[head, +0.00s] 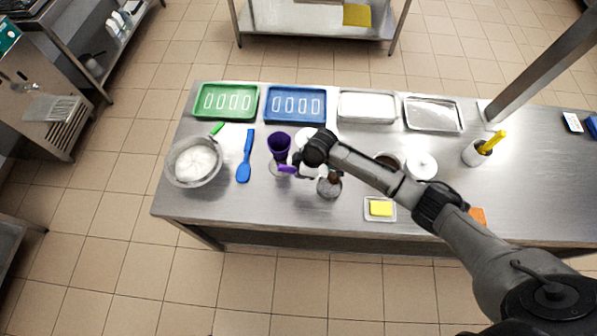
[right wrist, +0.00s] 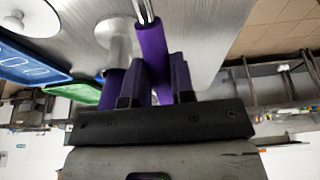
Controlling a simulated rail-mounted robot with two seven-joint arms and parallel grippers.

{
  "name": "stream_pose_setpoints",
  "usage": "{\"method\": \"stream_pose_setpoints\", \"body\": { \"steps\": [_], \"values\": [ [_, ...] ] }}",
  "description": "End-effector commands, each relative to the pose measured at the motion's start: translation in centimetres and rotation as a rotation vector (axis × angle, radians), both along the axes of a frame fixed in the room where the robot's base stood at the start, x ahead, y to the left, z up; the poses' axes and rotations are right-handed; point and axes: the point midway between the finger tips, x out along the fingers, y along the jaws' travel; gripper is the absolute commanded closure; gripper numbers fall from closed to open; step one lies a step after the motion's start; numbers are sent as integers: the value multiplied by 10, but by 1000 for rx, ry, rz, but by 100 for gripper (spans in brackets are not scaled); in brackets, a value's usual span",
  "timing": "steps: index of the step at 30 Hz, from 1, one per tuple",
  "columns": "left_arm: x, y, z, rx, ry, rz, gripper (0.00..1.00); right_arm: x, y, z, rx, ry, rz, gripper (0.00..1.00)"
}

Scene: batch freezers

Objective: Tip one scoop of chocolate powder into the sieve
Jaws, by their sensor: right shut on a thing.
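My right gripper (head: 296,167) is shut on a purple handle (right wrist: 152,50); its purple end also shows in the head view (head: 287,170). A thin metal shaft (right wrist: 145,10) runs on from the handle in the right wrist view; its far end is out of that view. A round grey vessel (head: 329,188), with something brown at its top, stands just right of the gripper. I cannot tell whether it is the sieve or part of the held tool. A round container with dark brown contents (head: 387,160) is partly hidden behind my right arm. My left gripper is not in view.
A blue spatula (head: 245,160) and a bowl of white powder (head: 194,162) lie further left. Green (head: 225,101), blue (head: 295,104) and metal trays line the back. A white lid (head: 421,166) lies right.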

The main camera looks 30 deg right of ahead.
Motion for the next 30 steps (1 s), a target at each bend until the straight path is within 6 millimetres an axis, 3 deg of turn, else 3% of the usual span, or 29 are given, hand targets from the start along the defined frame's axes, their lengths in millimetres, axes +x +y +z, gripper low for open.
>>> {"method": "stream_pose_setpoints", "body": {
  "steps": [14,30],
  "values": [
    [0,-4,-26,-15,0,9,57,-16,-24,32,326,-220,0,100],
    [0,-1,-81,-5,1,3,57,-30,-45,49,562,-379,1,100]
  ]
}}
